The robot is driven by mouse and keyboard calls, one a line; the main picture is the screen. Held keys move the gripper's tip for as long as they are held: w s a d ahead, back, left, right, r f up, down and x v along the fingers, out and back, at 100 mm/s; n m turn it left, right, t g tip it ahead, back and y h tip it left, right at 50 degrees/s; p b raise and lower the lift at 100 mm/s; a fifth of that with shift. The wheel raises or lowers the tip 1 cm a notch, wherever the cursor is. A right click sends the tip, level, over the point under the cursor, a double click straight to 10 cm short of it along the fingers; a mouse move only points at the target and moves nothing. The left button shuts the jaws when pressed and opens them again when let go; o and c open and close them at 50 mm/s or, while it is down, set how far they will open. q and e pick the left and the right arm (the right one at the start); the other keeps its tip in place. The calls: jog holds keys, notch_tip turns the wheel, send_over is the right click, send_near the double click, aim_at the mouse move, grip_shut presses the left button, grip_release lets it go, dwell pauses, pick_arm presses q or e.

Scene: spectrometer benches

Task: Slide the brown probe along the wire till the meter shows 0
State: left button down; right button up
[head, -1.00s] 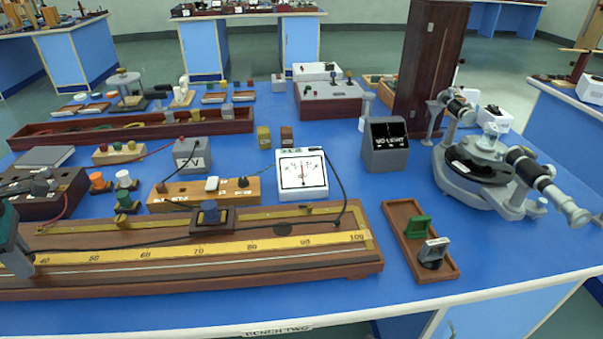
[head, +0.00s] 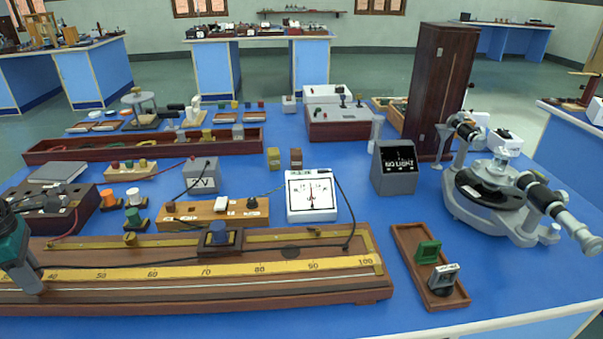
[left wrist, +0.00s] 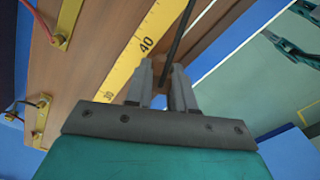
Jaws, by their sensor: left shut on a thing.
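My left gripper (head: 28,282) is at the left edge of the head view, low over the long wooden wire board (head: 330,292). In the left wrist view its fingers (left wrist: 161,78) are shut on the brown probe (left wrist: 160,62), mostly hidden between them, beside the 40 mark. A dark lead rises from there. The thin pale wire (head: 200,289) runs along the board in front of the yellow scale (head: 235,270). The white meter (head: 312,207) stands behind the board, its needle near upright, close to mid-dial; the exact reading is too small to tell. My right gripper is out of view.
A blue-knobbed block (head: 219,235) sits on the board's back part. A brown tray (head: 408,262) with green and grey holders is at right, near a spectrometer (head: 490,185). The wire's right stretch looks clear.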

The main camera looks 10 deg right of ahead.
pick_arm(q)
jog(key=shift+s+f, duration=0.1)
jog(key=shift+f, duration=0.2)
jog(key=c, duration=0.9)
grip_release()
jog(key=shift+r, duration=0.1)
jog(key=shift+r, duration=0.1)
